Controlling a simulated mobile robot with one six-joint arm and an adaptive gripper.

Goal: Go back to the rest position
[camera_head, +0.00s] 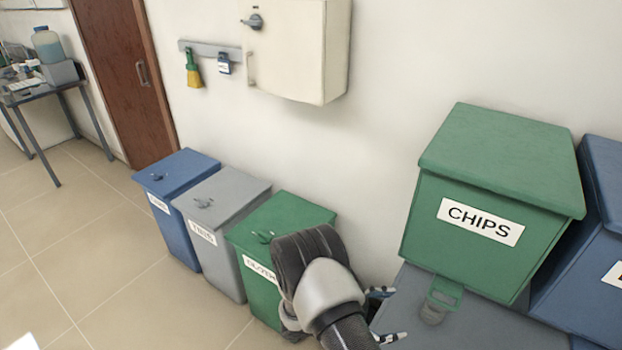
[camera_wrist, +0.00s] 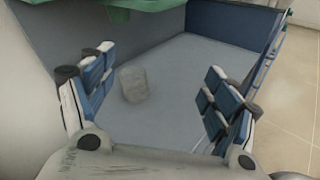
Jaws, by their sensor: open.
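My gripper (camera_head: 388,315) is at the lower middle of the head view, beside the grey surface (camera_head: 395,290) below the green CHIPS bin (camera_head: 490,205). In the wrist view my gripper (camera_wrist: 160,92) has its two blue-padded fingers spread wide, with nothing held between them. A small grey lump (camera_wrist: 132,84) lies on the grey surface (camera_wrist: 190,70) beyond the fingers, apart from them. My dark and light grey arm covers part of the green floor bin (camera_head: 290,212).
A blue bin (camera_head: 178,168) and a grey bin (camera_head: 222,192) stand along the wall left of the green floor bin. Another blue bin (camera_head: 590,285) is at the right edge. A white wall cabinet (camera_head: 300,45) hangs above.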

